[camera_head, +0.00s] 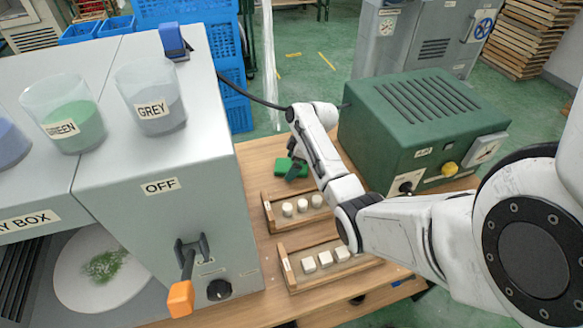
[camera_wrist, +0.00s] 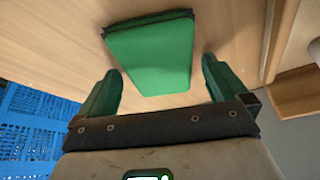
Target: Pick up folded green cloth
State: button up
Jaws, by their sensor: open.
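The folded green cloth (camera_wrist: 150,50) lies flat on the wooden table in the wrist view, its narrower end pointing towards my gripper. In the head view the cloth (camera_head: 281,164) is a small bright green patch near the table's far edge, partly hidden by my gripper. My gripper (camera_wrist: 160,70) is open and empty, with dark green fingers. The near end of the cloth shows between the two fingers, with a gap on each side. In the head view my gripper (camera_head: 297,170) is at the cloth; its exact height above the table cannot be told.
A wooden rack with white round pieces (camera_head: 302,206) stands close in front, and another holds white blocks (camera_head: 325,259). A green machine (camera_head: 425,125) is at right. A grey cabinet (camera_head: 150,190) with GREEN and GREY cups stands at left. Blue crates (camera_wrist: 35,120) lie beyond the table edge.

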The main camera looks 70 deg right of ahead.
jog(key=shift+f, duration=0.1)
jog(key=shift+c, duration=0.5)
jog(key=c, duration=1)
notch_tip(320, 180, up, 10)
jog(key=shift+r+b, duration=0.2)
jog(key=shift+b, duration=0.2)
jog(key=shift+c, duration=0.2)
